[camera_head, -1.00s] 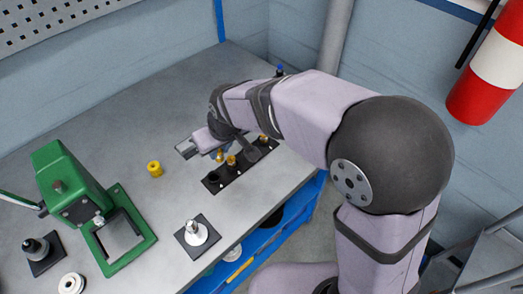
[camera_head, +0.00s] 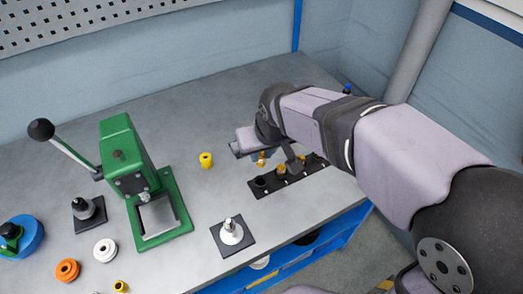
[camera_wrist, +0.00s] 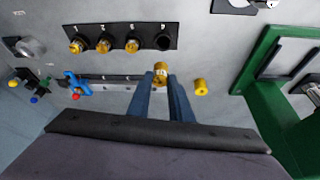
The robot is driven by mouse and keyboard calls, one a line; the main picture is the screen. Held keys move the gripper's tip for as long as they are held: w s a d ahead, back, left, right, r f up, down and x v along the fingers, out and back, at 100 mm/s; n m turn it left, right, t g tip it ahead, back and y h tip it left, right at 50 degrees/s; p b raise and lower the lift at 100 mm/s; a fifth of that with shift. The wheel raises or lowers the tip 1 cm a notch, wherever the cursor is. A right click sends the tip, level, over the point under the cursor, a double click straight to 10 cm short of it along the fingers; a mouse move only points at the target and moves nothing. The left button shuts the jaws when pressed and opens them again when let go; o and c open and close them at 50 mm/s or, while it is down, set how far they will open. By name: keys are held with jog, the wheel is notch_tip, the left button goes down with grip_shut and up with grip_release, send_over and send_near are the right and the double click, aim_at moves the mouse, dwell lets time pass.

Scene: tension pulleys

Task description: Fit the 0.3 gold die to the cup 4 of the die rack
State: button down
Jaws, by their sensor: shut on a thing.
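My gripper (camera_wrist: 161,82) is shut on a small gold die (camera_wrist: 160,71), which stands out beyond the fingertips in the wrist view. The black die rack (camera_wrist: 171,30) lies past it, with a row of cups. Cups 1, 2 and 3 hold gold dies. The cup at the right end, cup 4 (camera_wrist: 163,43), is empty and dark. The held die is apart from the rack, near the empty cup's end. In the head view the held die (camera_head: 261,158) shows just behind the rack (camera_head: 322,174), whose empty cup (camera_head: 260,182) is at the left end.
A yellow spool (camera_head: 206,160) stands left of my gripper. A green press (camera_head: 125,160) with a raised lever is further left. A black plate with a silver post (camera_head: 231,232) sits at the front edge. A blue and red tool (camera_wrist: 76,86) lies left of my fingers.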

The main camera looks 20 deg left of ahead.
jog(key=shift+f+b, duration=2.9)
jog(key=shift+f, duration=0.5)
jog(key=shift+f, duration=0.45)
jog(key=shift+f+b, duration=0.65)
jog(key=shift+f, duration=0.15)
jog(key=shift+f, duration=0.15)
jog(key=c, duration=1.5)
grip_release()
jog(key=shift+b+v, duration=0.4)
jog(key=shift+v, duration=3.3)
